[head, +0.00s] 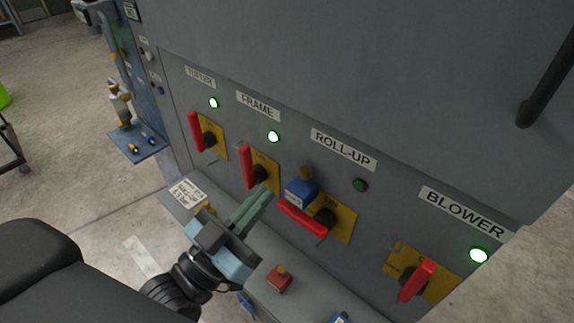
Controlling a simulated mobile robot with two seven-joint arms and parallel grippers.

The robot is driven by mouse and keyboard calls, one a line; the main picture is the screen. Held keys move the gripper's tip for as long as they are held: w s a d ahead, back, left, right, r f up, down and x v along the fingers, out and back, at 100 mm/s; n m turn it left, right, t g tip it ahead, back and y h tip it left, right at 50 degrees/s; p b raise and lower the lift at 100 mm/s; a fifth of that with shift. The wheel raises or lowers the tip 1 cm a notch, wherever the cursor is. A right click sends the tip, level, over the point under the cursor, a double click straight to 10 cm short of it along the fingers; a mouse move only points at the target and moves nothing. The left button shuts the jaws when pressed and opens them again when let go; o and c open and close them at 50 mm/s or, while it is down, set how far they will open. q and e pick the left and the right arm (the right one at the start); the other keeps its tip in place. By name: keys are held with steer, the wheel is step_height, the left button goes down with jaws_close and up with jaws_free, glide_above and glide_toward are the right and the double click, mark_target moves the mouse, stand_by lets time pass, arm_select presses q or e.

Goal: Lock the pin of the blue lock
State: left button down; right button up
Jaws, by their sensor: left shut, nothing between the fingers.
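The blue lock (300,192) sits at the upper left edge of the yellow ROLL-UP switch plate (343,222), just above its red handle (302,219). A brass-coloured piece (306,173) stands at the top of the lock; whether the pin is in or out is too small to tell. My left gripper (266,195) is shut and empty. Its teal fingers point up and right, with the tips a little left of the blue lock and apparently apart from it. My right gripper is out of view.
A red lock (278,280) stands on the grey ledge below the panel, with a blue item (340,318) at the bottom edge. FRAME (247,168) and BLOWER (416,281) red handles flank ROLL-UP. The ROLL-UP lamp (360,185) is unlit. A dark bar (545,75) is upper right.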

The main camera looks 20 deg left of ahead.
arm_select(q)
step_height(320, 180, up, 4)
steer(key=p, duration=0.3)
glide_above(303, 176)
steer(key=s, duration=0.1)
steer(key=shift+s+a, duration=0.2)
steer(key=shift+a, duration=0.1)
step_height(303, 176, down, 3)
steer(key=shift+w+f+b, duration=0.1)
steer(key=shift+b, duration=0.35)
steer(key=shift+f, duration=0.7)
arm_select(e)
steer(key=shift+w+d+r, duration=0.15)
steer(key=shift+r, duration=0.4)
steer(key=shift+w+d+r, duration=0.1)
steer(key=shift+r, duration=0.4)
arm_select(q)
step_height(303, 176, down, 2)
steer(key=shift+f+b, duration=0.15)
steer(key=shift+b, duration=0.15)
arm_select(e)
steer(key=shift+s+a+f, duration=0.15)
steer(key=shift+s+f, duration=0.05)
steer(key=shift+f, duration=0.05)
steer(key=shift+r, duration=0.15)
